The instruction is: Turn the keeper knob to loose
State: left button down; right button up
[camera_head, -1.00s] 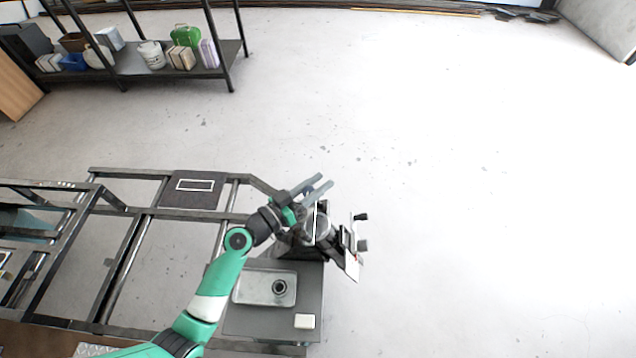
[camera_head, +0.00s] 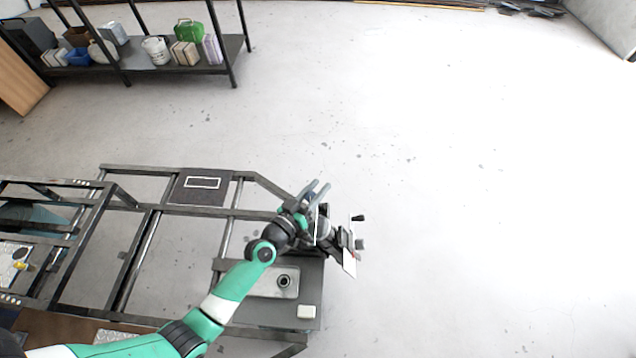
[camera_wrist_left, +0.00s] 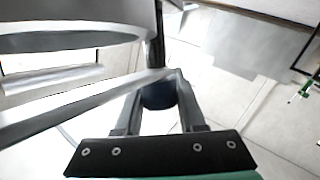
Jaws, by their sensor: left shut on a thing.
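My left gripper (camera_head: 318,188) reaches over the mechanism at the front right of the metal frame. In the left wrist view its two fingers (camera_wrist_left: 158,98) are shut on a dark blue round knob (camera_wrist_left: 157,94), which sits between them and seems to be the keeper knob. Pale metal bars and a ring-shaped part cross in front of the fingers there and hide part of the knob. In the head view the knob is small and mostly hidden by the fingers. No loose or tight marking is readable. My right gripper is not in view.
The mechanism's white plate and black handle (camera_head: 359,218) stick out on the right. A shelf (camera_head: 175,72) with containers stands far left. The floor on the right is clear.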

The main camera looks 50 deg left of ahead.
pick_arm(q)
jog(key=c, duration=0.5)
grip_release()
jog(key=shift+s, duration=0.1)
jog(key=s+d, duration=0.2)
jog(key=s, duration=0.9)
jog(key=shift+r+b, duration=0.3)
jog(key=shift+r, duration=0.15)
jog(key=shift+s, duration=0.1)
